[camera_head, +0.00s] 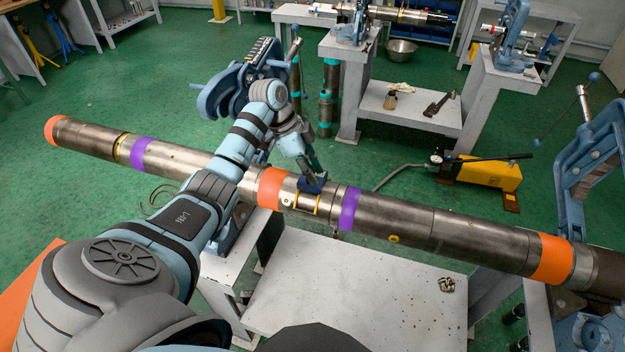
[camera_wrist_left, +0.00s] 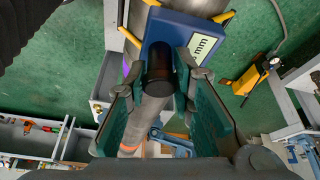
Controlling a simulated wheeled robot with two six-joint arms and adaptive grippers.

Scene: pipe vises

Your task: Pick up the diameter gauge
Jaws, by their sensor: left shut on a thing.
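The diameter gauge (camera_head: 313,184) is a dark blue block with yellow jaws, at the middle of the long steel pipe (camera_head: 405,222). Its jaws lie across the pipe, between an orange band and a purple band. In the left wrist view the gauge (camera_wrist_left: 176,28) shows a pale display reading "mm" and a dark round handle. My left gripper (camera_head: 308,166) is above the pipe, shut on the gauge. In the left wrist view its teal fingers (camera_wrist_left: 158,85) are on either side of the handle. Whether the jaws touch the pipe is hard to tell. My right gripper is out of view.
The pipe runs across the whole front, by a blue vise (camera_head: 585,170) at the right. A white table (camera_head: 350,300) stands below it. A yellow pump (camera_head: 480,172) with a hose is on the green floor behind. Another workbench (camera_head: 415,112) stands farther back.

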